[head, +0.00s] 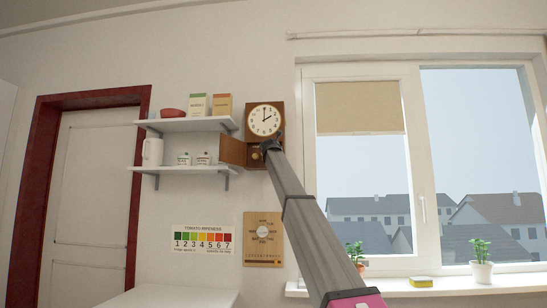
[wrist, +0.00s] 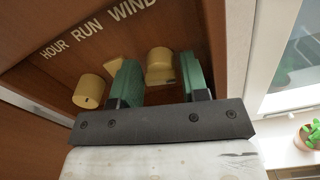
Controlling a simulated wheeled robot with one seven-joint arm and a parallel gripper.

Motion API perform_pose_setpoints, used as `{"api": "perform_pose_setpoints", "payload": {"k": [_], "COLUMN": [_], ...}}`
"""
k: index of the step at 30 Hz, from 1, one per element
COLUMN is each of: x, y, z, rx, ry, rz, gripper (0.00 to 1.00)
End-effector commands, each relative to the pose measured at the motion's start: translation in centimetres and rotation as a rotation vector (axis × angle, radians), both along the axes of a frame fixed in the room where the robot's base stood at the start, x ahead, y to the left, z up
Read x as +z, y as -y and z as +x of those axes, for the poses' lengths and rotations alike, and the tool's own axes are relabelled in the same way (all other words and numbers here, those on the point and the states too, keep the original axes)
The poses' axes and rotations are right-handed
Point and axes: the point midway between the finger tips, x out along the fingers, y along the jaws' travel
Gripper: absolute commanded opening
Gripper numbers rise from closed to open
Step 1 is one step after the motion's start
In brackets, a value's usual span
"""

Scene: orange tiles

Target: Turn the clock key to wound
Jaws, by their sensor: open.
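The wooden clock (head: 251,110) hangs on the wall with a white dial reading about two o'clock. Its lower door (head: 232,151) stands open to the left. My gripper (head: 268,148) is at the lower compartment and hides part of it. In the wrist view the compartment panel is lettered HOUR, RUN, WIND. A brass knob (wrist: 160,66) below WIND sits between the two green fingers of my open gripper (wrist: 158,78). Another brass knob (wrist: 90,91) is left of the fingers, and a smaller brass piece (wrist: 115,66) lies partly behind the left finger. Contact cannot be told.
Two shelves (head: 185,125) with boxes, a red bowl, a jug and jars are left of the clock. A wooden dial board (head: 250,250) hangs below it. A window is at the right, with a potted plant (head: 482,262) and a yellow sponge (head: 421,282) on its sill.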

Motion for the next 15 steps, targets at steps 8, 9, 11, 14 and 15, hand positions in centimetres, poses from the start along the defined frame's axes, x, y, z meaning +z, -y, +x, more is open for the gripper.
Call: {"api": "perform_pose_setpoints", "payload": {"k": [8,9,11,14,15], "x": [-0.01,-0.01,0.0,0.0,0.0], "y": [0.03,0.02,0.02,0.02,0.02], "z": [0.3,0.3,0.29,0.29,0.28], "rx": [0.0,0.0,0.001,0.0,0.0], "ry": [0.0,0.0,0.0,0.0,0.0], "rz": [0.001,0.001,0.001,0.001,0.001], "gripper": [0.41,0.34,0.15,0.07,0.07]}}
